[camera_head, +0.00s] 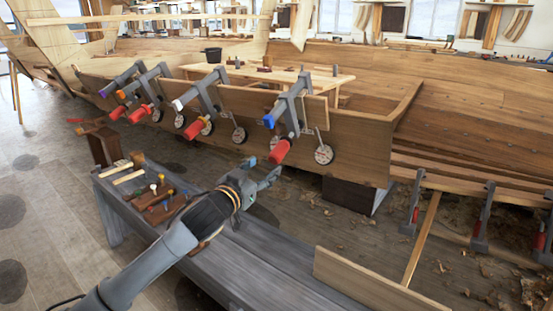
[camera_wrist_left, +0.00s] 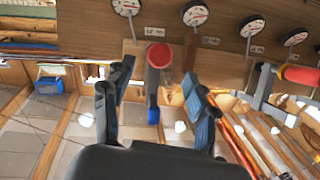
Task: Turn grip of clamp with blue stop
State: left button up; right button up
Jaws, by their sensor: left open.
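The clamp with the blue stop (camera_head: 268,121) is the rightmost grey clamp on the upper plank in the head view. Its red grip (camera_head: 279,151) hangs below, tilted. My left gripper (camera_head: 265,167) is open and empty, just below and left of this grip. In the left wrist view the round end of the red grip (camera_wrist_left: 158,57) faces the camera, ahead of and roughly between my open fingertips (camera_wrist_left: 158,78). The blue stop (camera_wrist_left: 153,113) shows beyond it, between the fingers. I see no contact. My right gripper is not in view.
Other red-gripped clamps, one with a white stop (camera_head: 177,105), stand left along the plank. A round dial (camera_head: 324,155) hangs close right of the grip. A grey bench (camera_head: 240,262) with tools lies below my arm. A loose board (camera_head: 365,285) stands at the front.

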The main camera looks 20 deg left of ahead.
aim_at(273, 160)
pick_arm(q)
jog(key=w, duration=0.2)
jog(key=w+d, duration=0.1)
jog(key=w, duration=0.4)
jog(key=shift+w+d+b, duration=0.2)
jog(key=shift+w+b, duration=0.15)
jog(key=shift+w, duration=0.2)
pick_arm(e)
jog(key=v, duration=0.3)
pick_arm(q)
jog(key=c, duration=1.2)
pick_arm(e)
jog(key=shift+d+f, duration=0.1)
